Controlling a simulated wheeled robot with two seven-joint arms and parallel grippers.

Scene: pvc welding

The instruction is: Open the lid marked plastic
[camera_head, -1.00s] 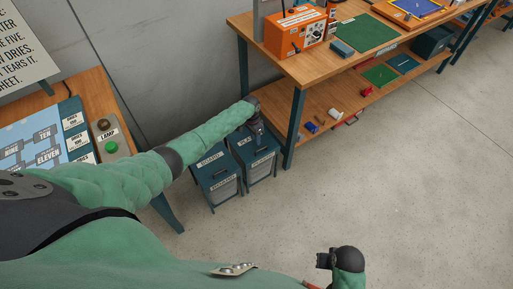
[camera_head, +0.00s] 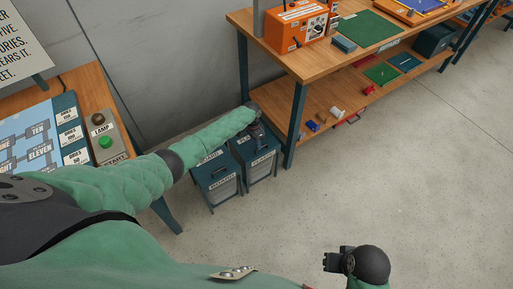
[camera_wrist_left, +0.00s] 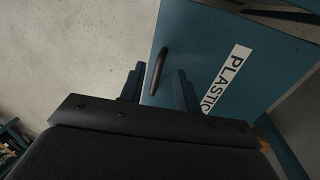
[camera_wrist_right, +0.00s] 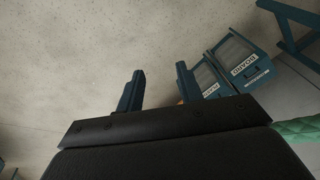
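The lid marked PLASTIC (camera_wrist_left: 237,62) is a flat teal panel in the left wrist view, with white label text and a dark bar handle (camera_wrist_left: 157,72). It tops the right-hand bin (camera_head: 261,166) in the head view, and it looks shut. My left gripper (camera_wrist_left: 158,88) is open, its two fingers on either side of the handle in the picture; I cannot tell whether they reach its height. In the head view my left gripper (camera_head: 259,141) is over that lid and hides part of it. My right gripper (camera_wrist_right: 160,88) is open and empty over the floor.
A second bin (camera_head: 217,182) with a teal lid stands directly left of the plastic one. The workbench (camera_head: 297,100) with a lower shelf stands close on the right. A table with a lamp button box (camera_head: 106,138) is at the left. Open floor lies in front.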

